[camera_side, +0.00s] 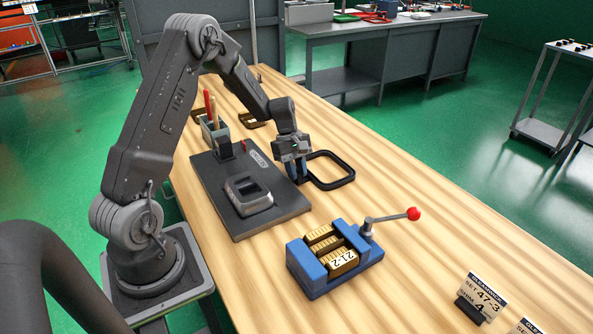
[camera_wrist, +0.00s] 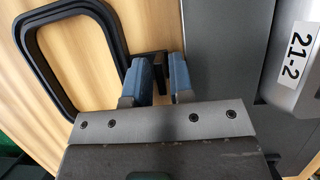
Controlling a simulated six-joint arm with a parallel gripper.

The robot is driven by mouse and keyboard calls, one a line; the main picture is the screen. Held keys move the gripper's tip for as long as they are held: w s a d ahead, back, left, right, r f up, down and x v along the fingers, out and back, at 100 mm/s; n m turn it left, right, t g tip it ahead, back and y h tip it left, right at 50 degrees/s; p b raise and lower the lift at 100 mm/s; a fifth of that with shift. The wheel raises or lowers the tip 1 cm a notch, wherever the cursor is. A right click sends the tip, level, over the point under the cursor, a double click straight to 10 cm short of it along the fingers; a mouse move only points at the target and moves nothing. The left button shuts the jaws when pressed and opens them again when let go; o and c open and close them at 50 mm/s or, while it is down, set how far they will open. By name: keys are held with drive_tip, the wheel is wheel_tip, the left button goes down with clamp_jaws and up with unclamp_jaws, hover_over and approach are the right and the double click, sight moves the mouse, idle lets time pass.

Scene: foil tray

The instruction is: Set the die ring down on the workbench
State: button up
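The die ring is a black rounded square frame (camera_side: 349,181), to the right of the dark board and low over the bench, flat-looking. I cannot tell whether it touches the wood. It fills the upper left of the wrist view (camera_wrist: 37,65). My gripper (camera_side: 298,172) is low at the ring's left end, pointing down. In the wrist view my blue fingers (camera_wrist: 161,76) are a small gap apart, with a dark tab of the ring at and between their tips. I cannot tell whether they press on it. The workbench (camera_side: 408,218) is light striped wood.
A dark board (camera_side: 265,223) with a grey die block (camera_side: 248,195) lies left of the gripper. A blue vise (camera_side: 313,278) with brass blocks and a red-knobbed lever (camera_side: 413,214) stands in front. A pot of tools (camera_side: 214,135) stands behind. The bench right of the ring is clear.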

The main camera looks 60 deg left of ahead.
drive_tip(key=shift+r, duration=2.2)
drive_tip(key=shift+o, duration=0.4)
drive_tip(key=o, duration=0.5)
drive_tip(key=shift+r, duration=2)
